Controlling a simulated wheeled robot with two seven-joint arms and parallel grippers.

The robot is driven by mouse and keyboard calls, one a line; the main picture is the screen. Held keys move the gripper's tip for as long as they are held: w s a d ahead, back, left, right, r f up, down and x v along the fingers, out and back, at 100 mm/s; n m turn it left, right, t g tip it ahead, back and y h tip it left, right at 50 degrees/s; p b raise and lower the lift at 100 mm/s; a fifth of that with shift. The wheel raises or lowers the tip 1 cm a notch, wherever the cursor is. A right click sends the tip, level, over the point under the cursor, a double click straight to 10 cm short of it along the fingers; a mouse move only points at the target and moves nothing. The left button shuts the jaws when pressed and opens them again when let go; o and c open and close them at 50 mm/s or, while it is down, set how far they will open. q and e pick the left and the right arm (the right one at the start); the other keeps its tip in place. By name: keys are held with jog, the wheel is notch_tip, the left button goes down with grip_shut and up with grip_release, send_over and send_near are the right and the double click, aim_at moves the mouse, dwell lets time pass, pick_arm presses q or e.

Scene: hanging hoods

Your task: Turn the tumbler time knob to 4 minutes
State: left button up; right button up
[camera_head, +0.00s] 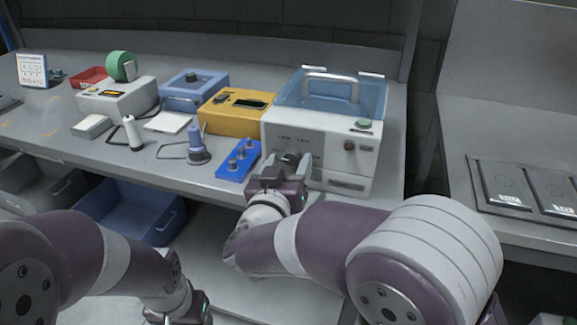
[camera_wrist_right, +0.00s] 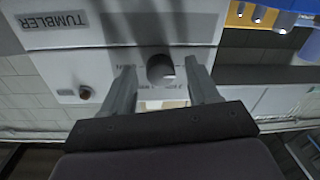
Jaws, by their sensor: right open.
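The knob's pointer and the time marks are too small or hidden to read. My left gripper (camera_head: 180,308) is low at the bottom edge, away from the bench, its fingers not clear.
Left of the tumbler are a yellow box (camera_head: 219,117), a blue tray with small cylinders (camera_head: 229,173) and a spool on a stand (camera_head: 195,148). A blue bin (camera_head: 115,211) sits below the bench. A green button (camera_head: 363,124) and small round control (camera_head: 349,146) are on the tumbler.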

jog(key=c, duration=1)
jog(key=shift+c, duration=0.2)
